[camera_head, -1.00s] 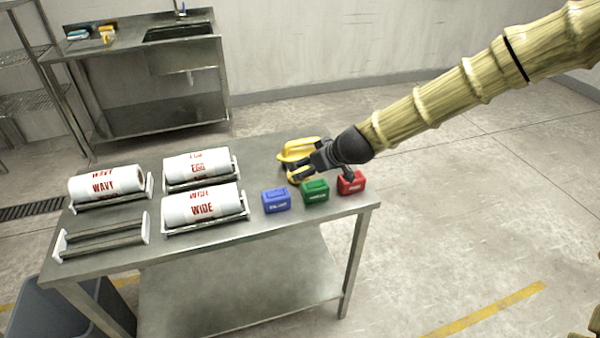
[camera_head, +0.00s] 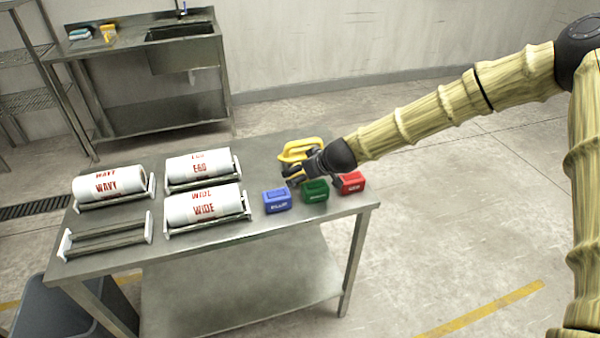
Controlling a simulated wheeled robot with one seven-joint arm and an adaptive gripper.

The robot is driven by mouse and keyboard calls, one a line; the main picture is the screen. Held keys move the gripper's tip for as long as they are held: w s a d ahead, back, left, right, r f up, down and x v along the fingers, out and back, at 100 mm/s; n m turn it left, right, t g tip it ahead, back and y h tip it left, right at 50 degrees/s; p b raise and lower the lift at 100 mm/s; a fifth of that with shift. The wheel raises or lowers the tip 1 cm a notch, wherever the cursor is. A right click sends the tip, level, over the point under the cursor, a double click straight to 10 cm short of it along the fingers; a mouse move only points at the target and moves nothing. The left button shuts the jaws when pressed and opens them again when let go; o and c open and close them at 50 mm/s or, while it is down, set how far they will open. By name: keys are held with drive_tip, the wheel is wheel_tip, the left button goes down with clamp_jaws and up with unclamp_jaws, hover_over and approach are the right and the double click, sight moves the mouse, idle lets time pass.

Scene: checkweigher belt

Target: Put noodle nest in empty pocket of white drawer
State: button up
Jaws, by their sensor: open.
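I see no noodle nest and no white drawer in the head view. My gripper (camera_head: 291,179) is dark and open, low over the right part of the steel table (camera_head: 262,153), just behind the blue box. A yellow looped object (camera_head: 300,146) is beside and partly behind it; whether they touch I cannot tell. The fingertips are small and partly hidden, and nothing clearly sits between them.
Blue (camera_head: 277,201), green (camera_head: 315,191) and red (camera_head: 350,183) boxes line the front right edge. White rolls marked WAVY (camera_head: 110,186), EGG (camera_head: 198,168) and WIDE (camera_head: 204,207) lie on holders. An empty roller holder (camera_head: 107,237) is at front left. A grey bin (camera_head: 45,308) stands below.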

drive_tip(key=shift+w+a+f, duration=0.25)
drive_tip(key=shift+w+f, duration=0.1)
drive_tip(key=shift+f, duration=0.05)
drive_tip(key=c, duration=1.3)
drive_tip(key=shift+o, duration=0.2)
